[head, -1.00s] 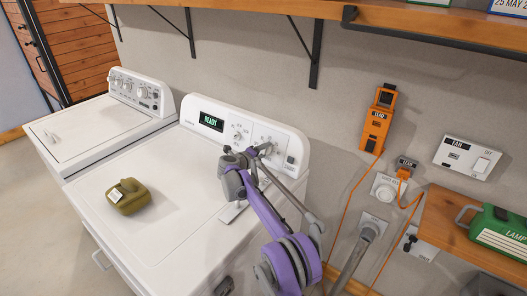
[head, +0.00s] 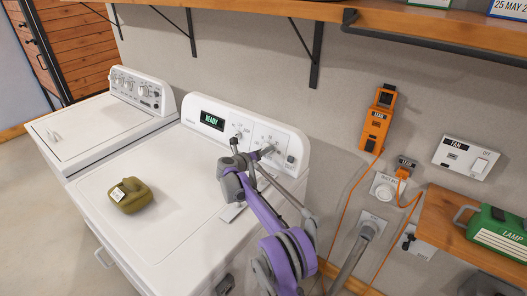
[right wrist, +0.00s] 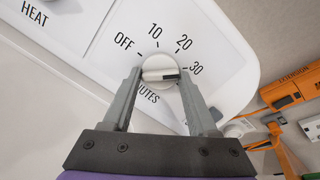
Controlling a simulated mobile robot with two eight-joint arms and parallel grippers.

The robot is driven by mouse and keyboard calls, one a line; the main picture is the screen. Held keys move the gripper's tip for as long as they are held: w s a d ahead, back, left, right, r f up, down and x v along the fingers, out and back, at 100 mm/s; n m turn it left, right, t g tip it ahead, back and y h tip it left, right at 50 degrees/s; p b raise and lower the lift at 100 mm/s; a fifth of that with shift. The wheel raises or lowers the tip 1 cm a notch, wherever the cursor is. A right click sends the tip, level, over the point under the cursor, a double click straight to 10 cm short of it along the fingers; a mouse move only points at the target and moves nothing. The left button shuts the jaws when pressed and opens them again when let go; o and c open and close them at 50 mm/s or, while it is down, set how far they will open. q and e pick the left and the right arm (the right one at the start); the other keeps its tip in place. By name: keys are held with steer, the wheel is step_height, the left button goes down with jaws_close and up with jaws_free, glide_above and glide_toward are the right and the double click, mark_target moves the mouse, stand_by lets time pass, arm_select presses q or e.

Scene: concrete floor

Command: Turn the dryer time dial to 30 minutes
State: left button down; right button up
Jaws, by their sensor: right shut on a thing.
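The dryer time dial (right wrist: 160,71) is a round pale knob with a raised bar and a dark mark at the bar's right end. The mark points right, close to the "30" label (right wrist: 196,69); exact alignment is hard to tell. Labels OFF, 10 and 20 run round its top. My right gripper (right wrist: 161,78) is shut on the dial, one finger at each side. In the head view my right gripper (head: 266,152) reaches the panel of the white dryer (head: 165,235) and largely hides the dial. My left gripper is in neither view.
The dryer display (head: 212,119) reads READY. An olive container (head: 131,195) sits on the dryer top. A white washer (head: 85,130) stands to the left. A wooden shelf (head: 250,12) runs above. Orange devices and cables (head: 375,125) are on the wall to the right.

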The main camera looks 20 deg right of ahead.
stand_by(0.5)
steer(key=o, duration=1.4)
steer(key=shift+a, duration=0.1)
steer(key=shift+s+a, duration=0.25)
steer(key=shift+a, duration=0.05)
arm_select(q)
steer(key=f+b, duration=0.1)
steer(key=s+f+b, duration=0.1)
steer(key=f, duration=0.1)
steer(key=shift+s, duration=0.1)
arm_select(e)
steer(key=v, duration=1)
steer(key=shift+d, duration=0.1)
